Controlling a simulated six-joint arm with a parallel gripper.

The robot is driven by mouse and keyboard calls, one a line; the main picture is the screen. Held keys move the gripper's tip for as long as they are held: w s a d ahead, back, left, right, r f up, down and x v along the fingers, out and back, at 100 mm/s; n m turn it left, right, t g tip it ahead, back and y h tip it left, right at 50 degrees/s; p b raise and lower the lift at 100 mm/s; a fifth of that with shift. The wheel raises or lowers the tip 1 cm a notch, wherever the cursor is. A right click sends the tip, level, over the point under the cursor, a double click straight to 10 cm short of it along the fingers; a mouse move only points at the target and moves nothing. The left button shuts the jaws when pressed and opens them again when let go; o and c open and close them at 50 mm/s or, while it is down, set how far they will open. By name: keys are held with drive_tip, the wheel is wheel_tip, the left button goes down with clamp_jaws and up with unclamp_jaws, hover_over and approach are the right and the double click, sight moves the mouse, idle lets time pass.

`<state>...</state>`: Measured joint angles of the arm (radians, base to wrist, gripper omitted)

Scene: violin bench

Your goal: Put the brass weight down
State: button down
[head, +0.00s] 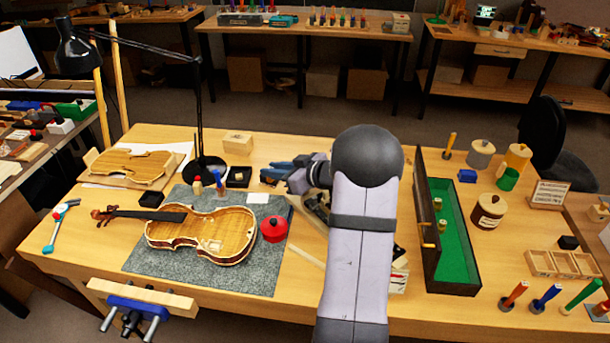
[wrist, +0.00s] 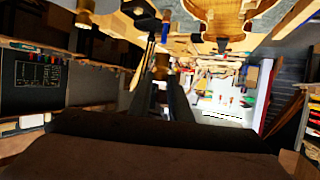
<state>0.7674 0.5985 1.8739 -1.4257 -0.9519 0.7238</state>
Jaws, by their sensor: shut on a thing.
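My gripper (head: 293,180) is over the middle of the bench, right of the violin, with its dark wrist hiding part of it. In the wrist view my gripper (wrist: 162,80) has its two fingers closed around a small brass-coloured piece, which looks like the brass weight (wrist: 161,67). The weight is not clearly visible in the head view, where my arm and wrist block it. Whether it touches anything below cannot be told.
The violin (head: 215,235) lies on a grey mat (head: 155,263) with a red round pot (head: 273,230) beside it. A green-lined case (head: 459,252) stands right of my arm, with small brass-coloured pieces inside. A wooden box (head: 237,143) and a black tray (head: 238,177) are behind the mat.

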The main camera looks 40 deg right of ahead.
drive_tip(key=w+d+r+m+h, duration=0.1)
drive_tip(key=d+r+m+h, duration=0.2)
drive_tip(key=d+m+h, duration=0.4)
drive_tip(key=shift+w+d+m+h, duration=0.3)
drive_tip(key=shift+d+h, duration=0.7)
drive_tip(key=shift+d, duration=3.2)
drive_tip(key=shift+s, duration=0.1)
drive_tip(key=shift+f, duration=0.15)
drive_tip(key=shift+f+p, duration=0.85)
drive_tip(key=shift+f, duration=4.05)
drive_tip(key=shift+f, duration=0.15)
drive_tip(key=c, duration=1.6)
unclamp_jaws()
drive_tip(key=shift+c, duration=0.2)
